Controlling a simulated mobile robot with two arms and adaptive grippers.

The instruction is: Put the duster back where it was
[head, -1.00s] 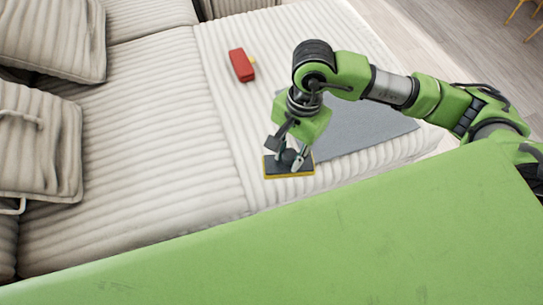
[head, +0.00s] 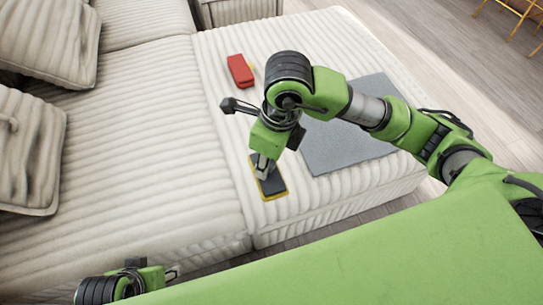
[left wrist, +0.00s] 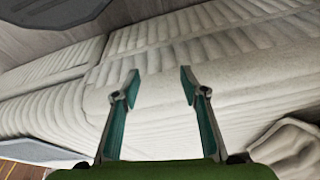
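The duster (head: 274,185) is a flat dark block with a yellow edge, on or just above the light ribbed sofa seat, left of the grey mat. My right gripper (head: 264,168) is over its far end, with the fingers closed about it; the fingertips are partly hidden by the wrist. I cannot tell whether the duster touches the seat. My left gripper (head: 172,272) is low at the bottom left, away from the duster. In the left wrist view its two fingers (left wrist: 158,85) are spread wide with nothing between them.
A grey mat (head: 345,145) lies on the ribbed sofa (head: 150,120) right of the duster. Cushions (head: 30,150) are at the left. The seat between cushions and duster is clear.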

